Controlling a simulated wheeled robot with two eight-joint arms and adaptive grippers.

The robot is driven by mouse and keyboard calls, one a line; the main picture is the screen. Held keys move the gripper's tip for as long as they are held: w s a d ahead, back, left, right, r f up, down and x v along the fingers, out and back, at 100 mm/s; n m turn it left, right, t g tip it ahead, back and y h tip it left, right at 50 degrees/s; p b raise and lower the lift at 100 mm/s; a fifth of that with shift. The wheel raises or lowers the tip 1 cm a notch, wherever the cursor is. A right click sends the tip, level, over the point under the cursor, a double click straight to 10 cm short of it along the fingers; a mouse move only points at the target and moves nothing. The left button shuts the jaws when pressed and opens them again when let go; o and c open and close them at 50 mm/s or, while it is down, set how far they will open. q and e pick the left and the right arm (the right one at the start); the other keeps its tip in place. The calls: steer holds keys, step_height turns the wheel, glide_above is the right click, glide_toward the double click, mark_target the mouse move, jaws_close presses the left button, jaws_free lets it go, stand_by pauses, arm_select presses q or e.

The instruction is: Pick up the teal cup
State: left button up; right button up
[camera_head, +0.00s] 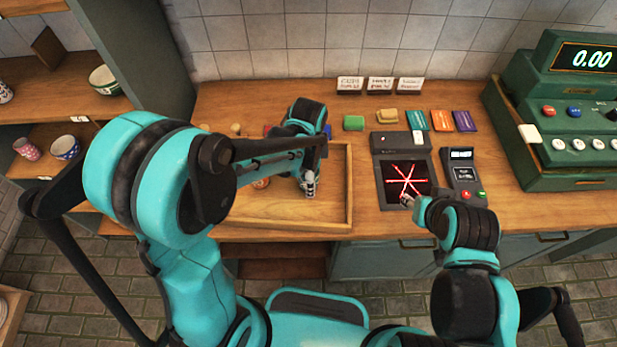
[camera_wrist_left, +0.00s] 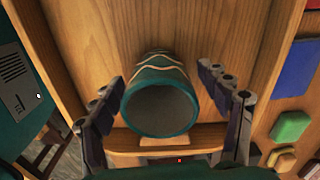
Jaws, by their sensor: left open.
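The teal cup (camera_wrist_left: 160,105) has pale wavy stripes and shows in the left wrist view with its round mouth facing the camera. It is in the wooden tray (camera_wrist_left: 75,40). My left gripper (camera_wrist_left: 165,80) is open, one finger on each side of the cup, with visible gaps. In the head view, my left gripper (camera_head: 310,185) is over the tray's right part, and I cannot make out the teal cup there, as my arm covers much of the tray. My right gripper (camera_head: 408,201) is at the front edge of the scanner; its jaws are too small to read.
The black scanner (camera_head: 390,145) with red lines and a card terminal (camera_head: 462,180) stand right of the tray. A green cash register (camera_head: 570,120) is at the far right. Coloured blocks and cards (camera_head: 440,121) lie behind. Shelves with bowls (camera_head: 65,147) stand at left.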

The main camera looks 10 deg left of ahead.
arm_select(q)
steer(key=c, duration=1.4)
steer(key=shift+r, duration=0.15)
